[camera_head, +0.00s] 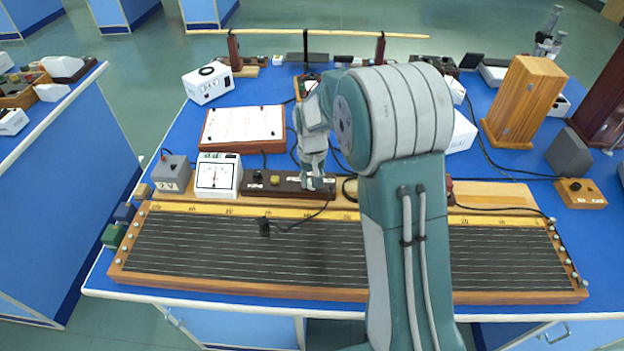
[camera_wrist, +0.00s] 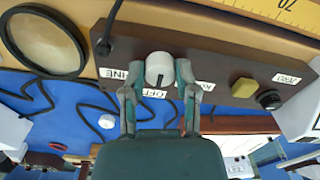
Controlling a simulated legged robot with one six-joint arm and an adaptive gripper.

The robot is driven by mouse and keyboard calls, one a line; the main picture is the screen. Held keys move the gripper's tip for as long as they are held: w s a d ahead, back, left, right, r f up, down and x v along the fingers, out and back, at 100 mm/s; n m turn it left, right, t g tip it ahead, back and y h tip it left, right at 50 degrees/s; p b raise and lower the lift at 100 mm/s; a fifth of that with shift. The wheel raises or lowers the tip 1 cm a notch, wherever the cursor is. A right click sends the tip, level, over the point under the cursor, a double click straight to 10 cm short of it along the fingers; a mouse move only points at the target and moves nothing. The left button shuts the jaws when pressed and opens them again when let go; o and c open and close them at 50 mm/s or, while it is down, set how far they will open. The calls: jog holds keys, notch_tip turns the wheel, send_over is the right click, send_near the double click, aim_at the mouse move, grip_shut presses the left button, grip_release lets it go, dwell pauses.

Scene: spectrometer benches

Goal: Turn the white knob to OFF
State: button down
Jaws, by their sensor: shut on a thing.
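The white knob (camera_wrist: 159,66) sits on a long dark brown box (camera_wrist: 215,65). In the wrist view my gripper (camera_wrist: 159,88) has one finger on each side of the knob and is shut on it. A small dark mark shows on the knob's lower side, toward a white label (camera_wrist: 154,93) that appears to read OFF upside down. Another label (camera_wrist: 113,73) lies to its left. In the head view my gripper (camera_head: 318,184) reaches down onto the right part of the brown box (camera_head: 288,186), and the knob is mostly hidden there.
A black knob (camera_wrist: 268,99) and a yellow button (camera_wrist: 243,88) are on the same box. A white meter (camera_head: 217,177) and a grey box (camera_head: 172,173) stand to its left. A long wire board (camera_head: 300,292) lies in front. Black cables run around the box.

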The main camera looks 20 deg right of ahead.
jog(key=shift+s+f, duration=0.1)
jog(key=shift+f, duration=0.05)
dwell(0.3)
jog(key=shift+c, duration=1.9)
grip_release()
jog(key=shift+a, duration=0.1)
jog(key=shift+r, duration=0.2)
notch_tip(320, 180, up, 12)
jog(key=shift+f, duration=0.2)
